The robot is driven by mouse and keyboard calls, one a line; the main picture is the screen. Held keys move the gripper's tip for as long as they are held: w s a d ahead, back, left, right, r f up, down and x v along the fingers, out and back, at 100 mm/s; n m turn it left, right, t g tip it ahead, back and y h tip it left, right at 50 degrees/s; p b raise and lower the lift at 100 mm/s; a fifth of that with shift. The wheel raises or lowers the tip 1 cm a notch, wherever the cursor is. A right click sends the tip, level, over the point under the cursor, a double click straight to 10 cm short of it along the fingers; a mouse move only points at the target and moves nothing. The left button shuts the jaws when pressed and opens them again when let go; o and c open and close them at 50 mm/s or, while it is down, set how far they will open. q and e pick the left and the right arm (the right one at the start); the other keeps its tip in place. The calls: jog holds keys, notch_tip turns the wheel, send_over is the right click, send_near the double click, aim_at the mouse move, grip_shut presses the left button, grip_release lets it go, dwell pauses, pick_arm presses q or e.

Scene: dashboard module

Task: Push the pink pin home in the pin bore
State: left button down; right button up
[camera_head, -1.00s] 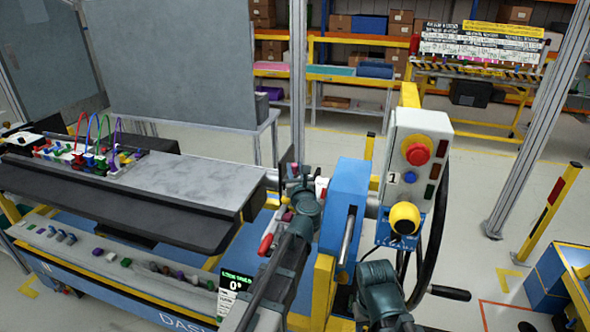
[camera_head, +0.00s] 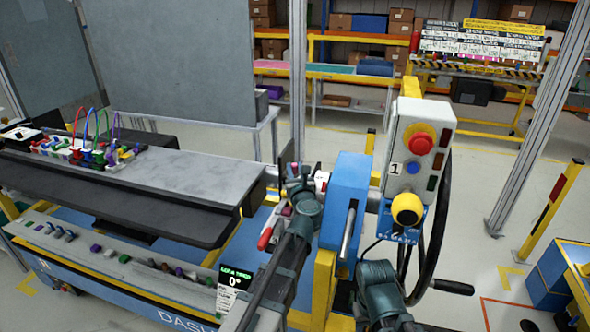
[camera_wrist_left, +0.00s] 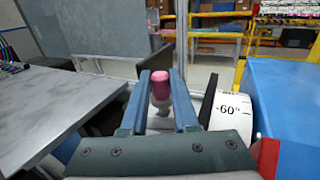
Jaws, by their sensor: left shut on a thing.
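My left gripper (camera_head: 293,172) is beside the blue upright at the end of the bench. In the left wrist view my left gripper (camera_wrist_left: 160,82) is shut on the pink pin (camera_wrist_left: 160,86), whose rounded pink head shows between the two fingers. A paler part shows below the head. The pin stands about upright in that picture. The pin bore is hidden, so I cannot tell how deep the pin sits. Part of my right arm shows low in the head view, but its fingers are not in view.
A white dial (camera_wrist_left: 232,112) marked 60° and a blue housing (camera_wrist_left: 285,95) stand close to the right of my left gripper. A grey slab (camera_head: 195,170) lies to the left. A control box (camera_head: 415,150) with a red button and a handwheel (camera_head: 432,245) are to the right.

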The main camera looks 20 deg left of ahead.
pick_arm(q)
jog(key=shift+f+b, duration=0.6)
jog(key=shift+f, duration=0.1)
jog(key=c, duration=0.6)
grip_release()
jog(key=v, duration=1.2)
jog(key=shift+s+d, duration=0.1)
jog(key=shift+s, duration=0.25)
jog(key=shift+s+d, duration=0.4)
jog(key=shift+s, duration=0.15)
